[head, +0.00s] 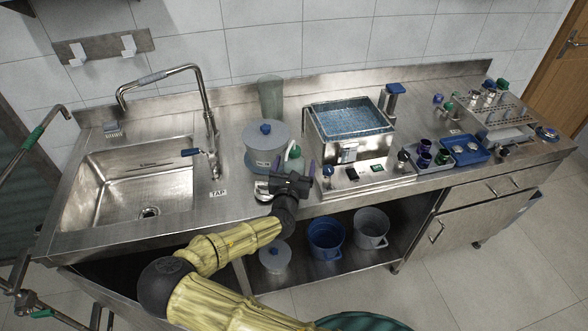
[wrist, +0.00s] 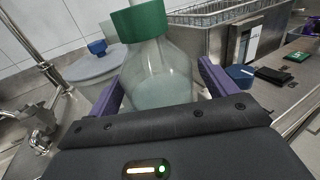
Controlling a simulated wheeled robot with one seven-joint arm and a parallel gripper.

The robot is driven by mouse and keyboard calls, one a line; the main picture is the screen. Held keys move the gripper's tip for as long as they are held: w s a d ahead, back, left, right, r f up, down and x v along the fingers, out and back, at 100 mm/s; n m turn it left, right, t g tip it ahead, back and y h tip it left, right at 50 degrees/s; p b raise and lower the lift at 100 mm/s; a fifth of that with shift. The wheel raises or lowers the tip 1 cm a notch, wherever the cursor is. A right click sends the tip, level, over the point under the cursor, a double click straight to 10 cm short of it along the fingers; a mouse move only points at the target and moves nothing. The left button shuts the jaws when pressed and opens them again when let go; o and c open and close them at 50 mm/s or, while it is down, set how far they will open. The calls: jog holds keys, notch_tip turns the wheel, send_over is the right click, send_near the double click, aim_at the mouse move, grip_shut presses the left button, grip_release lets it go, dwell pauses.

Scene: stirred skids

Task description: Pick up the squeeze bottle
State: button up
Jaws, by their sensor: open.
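The squeeze bottle (wrist: 158,75) is translucent with a green cap and stands upright between the two purple fingers of my gripper (wrist: 161,88) in the wrist view. The fingers are apart, one on each side of the bottle, and a gap shows on the right. Whether the left finger touches it I cannot tell. In the head view the squeeze bottle (head: 294,153) shows just beyond my gripper (head: 292,168), at the counter's front middle. The bottle's lower part is hidden by my gripper in both views.
A grey lidded bucket (head: 264,146) with a blue knob stands close left of the bottle. A water bath (head: 348,148) is close on the right. The sink (head: 130,185) with its tap is at the left. Blue trays (head: 466,151) sit farther right.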

jog(key=shift+w+d, duration=0.1)
jog(key=shift+w, duration=0.6)
jog(key=shift+s, duration=0.25)
jog(key=shift+w, duration=0.1)
jog(key=shift+w, duration=0.1)
jog(key=shift+c, duration=0.5)
jog(key=shift+d, duration=0.15)
jog(key=c, duration=0.4)
jog(key=shift+a, duration=0.2)
jog(key=c, duration=0.8)
notch_tip(320, 180, up, 10)
jog(key=shift+r+b, duration=0.1)
jog(key=shift+b, duration=0.5)
